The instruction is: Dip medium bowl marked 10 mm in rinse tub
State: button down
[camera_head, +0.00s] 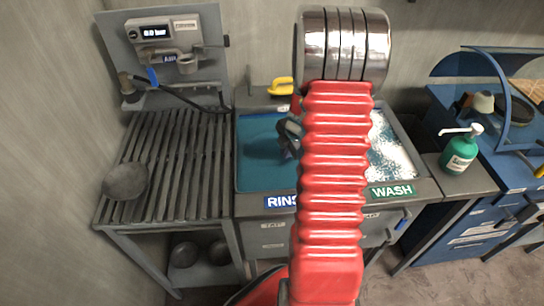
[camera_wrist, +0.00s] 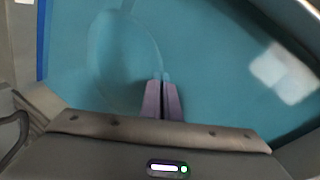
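The rinse tub (camera_head: 250,180) is the left basin, full of teal water, with a partly covered RINSE label on its front. In the wrist view its water (camera_wrist: 220,60) fills most of the picture. A faint round bowl outline (camera_wrist: 125,55) shows under the water; no 10 mm mark is readable. My gripper (camera_wrist: 163,82) points down into the rinse tub, its two fingers close together at the near edge of the bowl, apparently pinching its rim. In the head view my gripper (camera_head: 292,150) is over the rinse tub's right part, partly hidden by my red arm.
The wash tub (camera_head: 395,150) with foam is right of the rinse tub. A dark bowl (camera_head: 125,181) lies on the slatted rack (camera_head: 178,150) at left. More bowls (camera_head: 184,254) are on the shelf below. A green pump bottle (camera_head: 459,155) stands at right.

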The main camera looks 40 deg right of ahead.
jog(key=shift+s, duration=0.15)
dwell(0.3)
jog(key=shift+s+a, duration=0.25)
jog(key=shift+w+d, duration=0.15)
jog(key=shift+w, duration=0.1)
dwell(0.6)
jog(key=shift+w+d, duration=0.15)
dwell(0.7)
jog(key=shift+s+a, duration=0.3)
jog(key=shift+s, duration=0.1)
jog(key=shift+s, duration=0.1)
jog(key=shift+r, duration=0.15)
notch_tip(320, 180, up, 18)
dwell(2.5)
